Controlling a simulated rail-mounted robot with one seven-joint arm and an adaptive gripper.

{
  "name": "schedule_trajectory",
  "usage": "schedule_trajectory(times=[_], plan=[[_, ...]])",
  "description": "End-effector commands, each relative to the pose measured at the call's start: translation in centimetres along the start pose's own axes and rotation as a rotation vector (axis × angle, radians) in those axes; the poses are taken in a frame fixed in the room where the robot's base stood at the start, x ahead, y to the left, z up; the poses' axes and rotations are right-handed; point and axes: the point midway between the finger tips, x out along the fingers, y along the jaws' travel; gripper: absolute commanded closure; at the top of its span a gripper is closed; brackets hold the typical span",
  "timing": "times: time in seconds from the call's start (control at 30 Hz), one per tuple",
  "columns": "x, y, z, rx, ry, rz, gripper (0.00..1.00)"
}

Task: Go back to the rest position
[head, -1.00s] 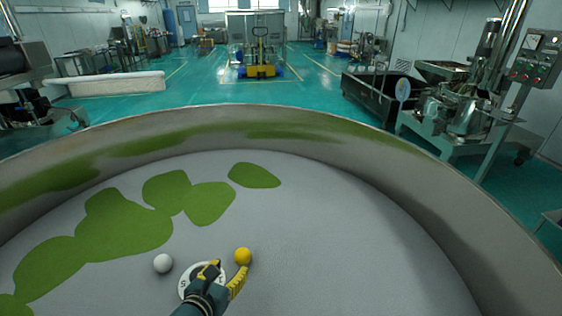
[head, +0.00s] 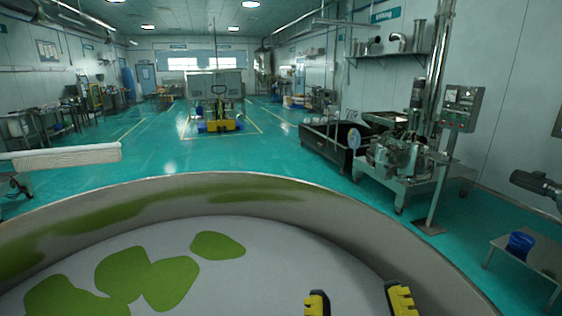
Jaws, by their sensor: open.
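My gripper (head: 358,303) shows at the bottom right of the head view. Its two yellow-and-black fingers stand wide apart with nothing between them. It is over the inside of the large round sieve (head: 265,190), near the lower right part of the pale floor. Green patches (head: 172,283) lie on the sieve floor at the lower left, and a green smear runs along the inner wall. The rest of my arm and the near part of the sieve are out of the picture. No balls are in view.
A metal machine (head: 395,155) with a control box (head: 460,108) stands beyond the rim at right, beside a dark bin (head: 330,145). A blue container (head: 520,244) sits on a small table at far right. A white roll (head: 65,158) is at left.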

Motion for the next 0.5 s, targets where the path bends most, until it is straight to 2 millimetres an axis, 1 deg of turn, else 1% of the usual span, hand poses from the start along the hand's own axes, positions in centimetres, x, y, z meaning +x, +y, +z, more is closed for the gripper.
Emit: schedule_trajectory(times=[0.03,0.1,0.13,0.17,0.2,0.27,0.37,0.4,0.47,0.5], plan=[[-0.1,-0.3,-0.3,0.129,0.009,-0.013,0.45],[0.0,-0.5,-0.2,0.321,0.005,-0.021,0.45],[0.3,-0.2,-0.9,0.382,0.006,-0.02,0.45],[1.2,0.7,-3.3,0.368,0.008,-0.019,0.45],[1.8,1.2,-4.7,0.365,0.006,-0.019,0.45],[2.6,1.9,-6.6,0.364,0.005,-0.019,0.45],[4.0,3.2,-10.0,0.364,0.004,-0.019,0.45],[4.6,3.8,-11.5,0.364,0.004,-0.018,0.45],[5.6,4.6,-13.8,0.365,0.004,-0.018,0.45],[6.2,5.2,-15.3,0.365,0.004,-0.018,0.45]])
